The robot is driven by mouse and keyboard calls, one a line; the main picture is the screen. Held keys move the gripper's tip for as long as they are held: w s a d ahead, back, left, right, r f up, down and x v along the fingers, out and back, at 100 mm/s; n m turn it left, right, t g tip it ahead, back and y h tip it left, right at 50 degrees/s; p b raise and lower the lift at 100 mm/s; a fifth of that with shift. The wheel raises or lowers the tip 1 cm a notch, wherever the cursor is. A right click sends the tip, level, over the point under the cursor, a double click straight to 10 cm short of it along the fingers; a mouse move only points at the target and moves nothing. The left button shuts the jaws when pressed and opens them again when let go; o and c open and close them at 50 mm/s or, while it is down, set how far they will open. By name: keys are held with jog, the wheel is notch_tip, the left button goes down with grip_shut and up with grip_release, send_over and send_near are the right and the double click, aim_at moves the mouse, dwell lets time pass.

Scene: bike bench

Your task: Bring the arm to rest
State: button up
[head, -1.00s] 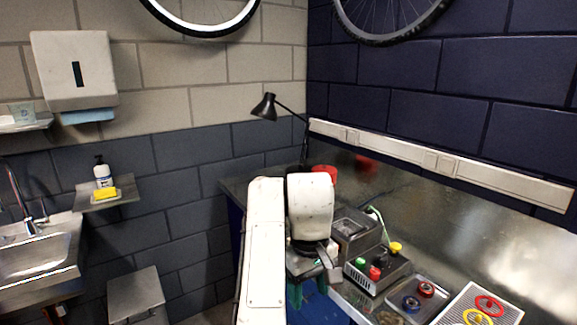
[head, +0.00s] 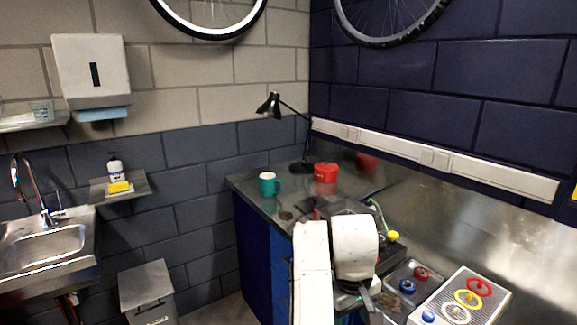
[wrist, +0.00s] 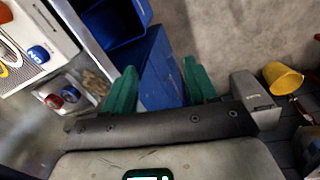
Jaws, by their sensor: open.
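My gripper (wrist: 160,85) shows in the wrist view with its two green fingers well apart and nothing between them. Beyond the fingers are the side of a blue cabinet (wrist: 158,72) and the grey floor (wrist: 235,45). In the head view my white arm is folded low in front of the bench, at the lower middle right. Its gripper end points down there and its fingers are mostly hidden. I cannot tell from the head view how far it is from the bench edge.
On the bench (head: 262,205) stand a teal mug (head: 268,185), a red pot (head: 326,174) and a black lamp (head: 270,105). A tray (head: 398,310) with red and blue pieces and a board with coloured rings (head: 465,295) lie right of my arm. A yellow bucket (wrist: 283,78) stands on the floor.

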jog(key=s+d+f+m+h, duration=0.1)
jog(key=s+d+f+m, duration=0.2)
jog(key=s+d+f, duration=1.3)
jog(key=s+a+f+m+y, duration=0.1)
jog(key=s+f+y, duration=0.1)
jog(key=s, duration=1.9)
jog(key=shift+s+a+m, duration=0.2)
jog(key=shift+s+m, duration=0.2)
